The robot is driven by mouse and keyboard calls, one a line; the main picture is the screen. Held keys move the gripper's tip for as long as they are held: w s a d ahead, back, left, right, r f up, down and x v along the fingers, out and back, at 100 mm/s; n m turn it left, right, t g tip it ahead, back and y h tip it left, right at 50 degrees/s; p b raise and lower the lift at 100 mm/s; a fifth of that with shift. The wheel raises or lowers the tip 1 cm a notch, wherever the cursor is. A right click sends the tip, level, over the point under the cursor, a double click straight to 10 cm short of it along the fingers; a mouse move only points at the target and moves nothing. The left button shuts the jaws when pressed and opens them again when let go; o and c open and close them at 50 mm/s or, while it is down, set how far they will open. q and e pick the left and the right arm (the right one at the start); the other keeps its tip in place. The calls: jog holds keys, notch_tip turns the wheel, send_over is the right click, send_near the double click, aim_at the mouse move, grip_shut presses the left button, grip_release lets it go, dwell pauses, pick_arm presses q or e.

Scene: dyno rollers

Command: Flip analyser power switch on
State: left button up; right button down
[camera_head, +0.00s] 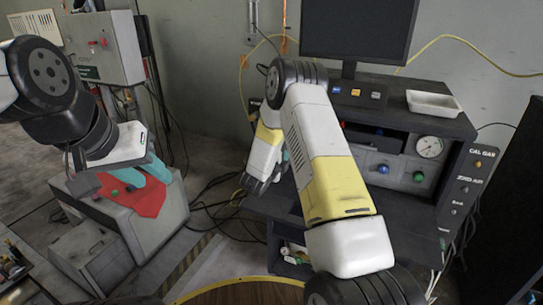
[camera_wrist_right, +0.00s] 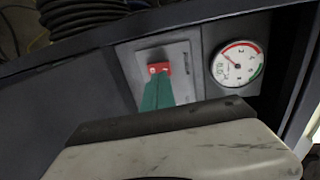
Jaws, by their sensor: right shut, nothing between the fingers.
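The analyser's power switch is a red rocker (camera_wrist_right: 159,68) on a grey plate (camera_wrist_right: 184,58) in the right wrist view. My right gripper (camera_wrist_right: 158,78) is shut and empty. Its teal fingertips overlap the lower edge of the red switch in that view; I cannot tell if they touch it. In the head view my right gripper (camera_head: 297,158) is mostly hidden behind its own white and yellow arm, and the switch is not visible there. My left gripper (camera_head: 148,184) hangs at the left with its teal fingers apart, above a red-topped grey box, holding nothing visible.
A round gauge (camera_wrist_right: 239,65) sits right of the switch. The dark analyser bench (camera_head: 440,130) carries a monitor (camera_head: 358,28), a white tray (camera_head: 434,103), another gauge (camera_head: 429,147) and coloured knobs. The grey box (camera_head: 155,222) stands at left. Cables lie on the floor between.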

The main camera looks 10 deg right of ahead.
jog(key=shift+w+d+r, duration=0.15)
jog(key=shift+w+d, duration=0.25)
jog(key=shift+w, duration=0.2)
jog(key=shift+w+d+r, duration=0.1)
jog(key=shift+w+d, duration=0.3)
jog(key=shift+w, duration=0.2)
jog(key=shift+w+d+r+g+y, duration=0.15)
jog(key=shift+w+g+y, duration=0.1)
jog(key=shift+g+y, duration=0.05)
